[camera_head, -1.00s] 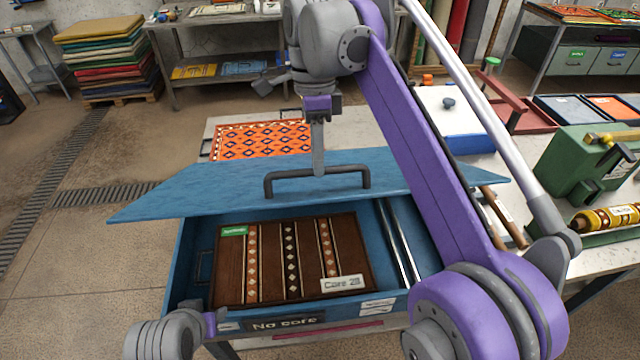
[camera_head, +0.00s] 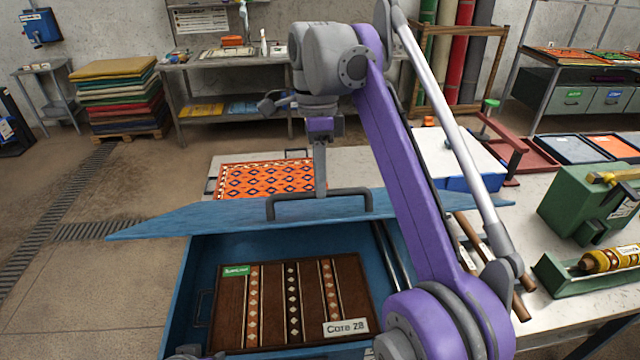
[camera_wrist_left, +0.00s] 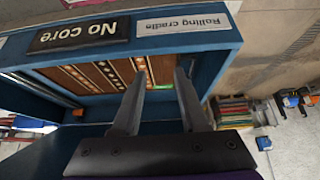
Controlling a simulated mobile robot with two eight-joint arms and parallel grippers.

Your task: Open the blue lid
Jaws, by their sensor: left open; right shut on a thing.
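The blue lid (camera_head: 430,208) shows in the head view as a thin, nearly edge-on panel raised above the back part of the blue box (camera_head: 183,300). A dark bar handle (camera_head: 285,197) is on the lid. My right gripper (camera_head: 320,192) is shut on this handle. In the box lies a brown patterned rug (camera_head: 270,305) with a "Care 28" label. My left gripper (camera_wrist_left: 158,95) is open in the left wrist view, close to the box's front wall with its "No core" label (camera_wrist_left: 80,34). In the head view only a bit of it shows at the bottom edge.
An orange patterned rug (camera_head: 265,178) lies behind the lid. A green machine (camera_head: 590,210) and a yellow roll (camera_head: 610,259) stand at the right of the table. Stacked mats (camera_head: 118,95) stand far left. The floor left of the box is clear.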

